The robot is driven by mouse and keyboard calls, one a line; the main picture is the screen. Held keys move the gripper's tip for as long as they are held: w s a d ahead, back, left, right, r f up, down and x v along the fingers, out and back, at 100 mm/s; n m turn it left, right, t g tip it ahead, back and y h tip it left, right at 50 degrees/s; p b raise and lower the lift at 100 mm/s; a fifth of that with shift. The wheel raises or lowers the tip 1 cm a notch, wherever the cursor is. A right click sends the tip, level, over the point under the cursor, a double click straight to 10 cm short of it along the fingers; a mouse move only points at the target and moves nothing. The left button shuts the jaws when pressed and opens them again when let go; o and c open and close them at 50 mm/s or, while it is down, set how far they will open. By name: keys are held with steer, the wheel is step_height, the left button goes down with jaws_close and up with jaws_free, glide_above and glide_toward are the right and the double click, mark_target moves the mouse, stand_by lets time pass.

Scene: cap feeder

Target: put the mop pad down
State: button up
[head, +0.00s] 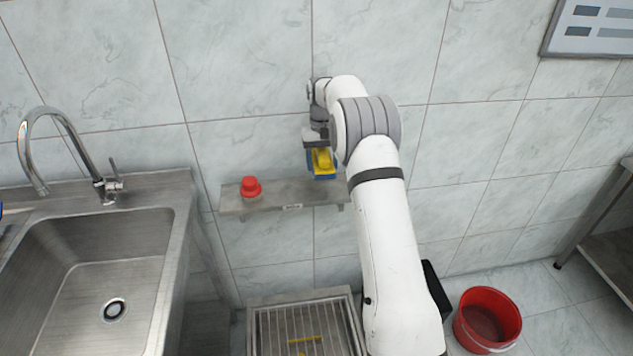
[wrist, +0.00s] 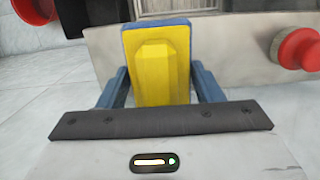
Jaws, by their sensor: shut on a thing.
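The mop pad (head: 322,160) is a yellow block with a blue backing. My gripper (head: 319,150) is shut on it above the right part of the wall shelf (head: 290,193). In the wrist view the pad (wrist: 160,70) sits between the two blue fingers of my gripper (wrist: 160,88), its yellow face toward the camera. The shelf (wrist: 235,45) shows behind it there. I cannot tell whether the pad touches the shelf. My arm hides the shelf's right end in the head view.
A red knob-like thing (head: 251,187) stands on the shelf's left part. A steel sink (head: 110,270) is at left. A grated tray (head: 275,325) with a yellow piece lies below the shelf. A red bucket (head: 488,318) stands on the floor at right. The shelf's middle is clear.

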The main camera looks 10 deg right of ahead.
mark_target(320, 191)
steer(key=shift+a+f+p, duration=0.2)
steer(key=shift+f+p, duration=0.05)
steer(key=shift+f, duration=1.8)
steer(key=shift+a+f+p, duration=0.2)
steer(key=shift+f, duration=1.85)
steer(key=o, duration=1.1)
